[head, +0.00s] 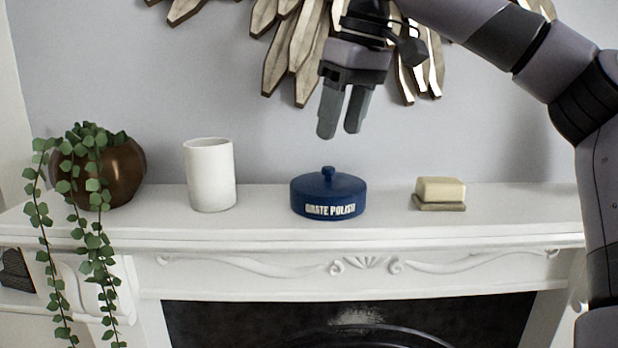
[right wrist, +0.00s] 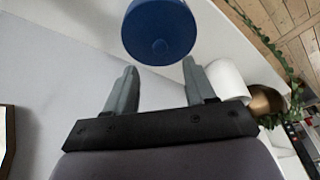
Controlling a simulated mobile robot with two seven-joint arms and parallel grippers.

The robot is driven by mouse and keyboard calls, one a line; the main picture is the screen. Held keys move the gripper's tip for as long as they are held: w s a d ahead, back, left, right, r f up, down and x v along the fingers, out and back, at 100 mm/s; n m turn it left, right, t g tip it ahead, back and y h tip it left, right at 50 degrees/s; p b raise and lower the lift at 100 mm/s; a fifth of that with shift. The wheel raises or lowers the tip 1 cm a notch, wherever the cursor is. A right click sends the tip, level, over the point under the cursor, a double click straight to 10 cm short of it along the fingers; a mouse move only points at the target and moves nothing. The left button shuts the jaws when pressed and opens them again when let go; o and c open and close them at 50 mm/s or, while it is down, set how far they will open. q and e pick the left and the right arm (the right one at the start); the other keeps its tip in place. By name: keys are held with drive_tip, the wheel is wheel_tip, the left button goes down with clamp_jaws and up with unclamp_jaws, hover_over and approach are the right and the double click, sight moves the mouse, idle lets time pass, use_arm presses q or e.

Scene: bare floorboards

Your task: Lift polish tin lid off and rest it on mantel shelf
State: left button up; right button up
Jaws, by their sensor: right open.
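The blue polish tin (head: 328,200) stands upright on the white mantel shelf (head: 265,226), with "GRATE POLISH" lettering on its front. Its lid (head: 345,181) is on it and has a small round knob (head: 328,171) on top. My right gripper (head: 340,134) is open and empty in the air above the tin, pointing down, apart from the knob. In the right wrist view the tin lid (right wrist: 158,22) shows from above, beyond the two fingertips (right wrist: 158,68). My left gripper is in neither view.
A white cup (head: 210,175) and a brown pot (head: 118,172) with a trailing plant stand left of the tin. A cream bar on a small dish (head: 440,193) lies to the right. Bare shelf lies between these things. A slatted wall ornament (head: 292,50) hangs behind my right gripper.

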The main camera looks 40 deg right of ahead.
sight(329, 167)
drive_tip(key=shift+x, duration=3.5)
drive_tip(key=shift+w, duration=0.1)
clamp_jaws()
